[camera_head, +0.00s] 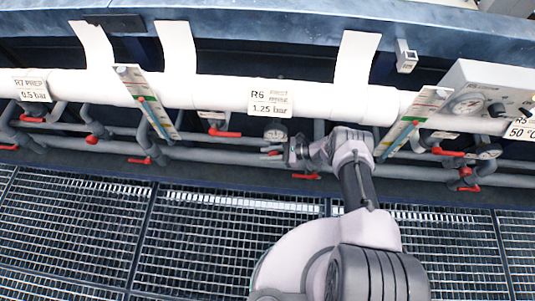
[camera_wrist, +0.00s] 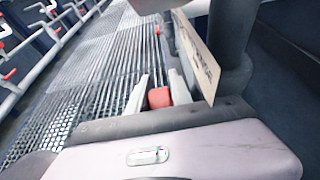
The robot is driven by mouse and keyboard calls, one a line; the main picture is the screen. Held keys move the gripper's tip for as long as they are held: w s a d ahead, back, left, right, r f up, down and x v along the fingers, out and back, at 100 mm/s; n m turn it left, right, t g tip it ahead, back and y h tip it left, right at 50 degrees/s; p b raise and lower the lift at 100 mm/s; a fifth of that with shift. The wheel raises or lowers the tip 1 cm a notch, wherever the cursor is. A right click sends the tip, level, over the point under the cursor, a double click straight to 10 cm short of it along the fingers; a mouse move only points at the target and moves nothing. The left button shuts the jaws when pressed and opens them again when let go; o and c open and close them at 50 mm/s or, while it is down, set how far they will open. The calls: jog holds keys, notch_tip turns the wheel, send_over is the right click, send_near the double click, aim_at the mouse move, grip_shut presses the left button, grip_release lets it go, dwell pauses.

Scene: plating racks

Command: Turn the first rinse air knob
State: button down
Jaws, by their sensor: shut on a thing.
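The rack label reading R6, first rinse, 1.25 bar (camera_head: 269,98) is on the white pipe in the head view. In the wrist view, my gripper's two pale fingers (camera_wrist: 157,92) are shut on a red knob (camera_wrist: 160,98), one finger on each side. Only the knob's front face shows there. In the head view the knob is mostly hidden by the fingers, so its turn angle cannot be told.
A red handle (camera_head: 305,176) sits just below my gripper, and another (camera_head: 224,132) is to its left. A card (camera_wrist: 198,58) hangs close to the fingers in the wrist view. Grey pipes run behind. Metal grating (camera_head: 200,235) covers the floor in front.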

aim_at(277, 154)
jog(key=shift+r+y, duration=0.2)
jog(key=shift+y, duration=0.5)
jog(key=c, duration=1.4)
grip_release()
jog(key=shift+c, duration=0.2)
jog(key=shift+d, duration=0.15)
jog(key=v, duration=0.7)
jog(key=shift+d, duration=0.15)
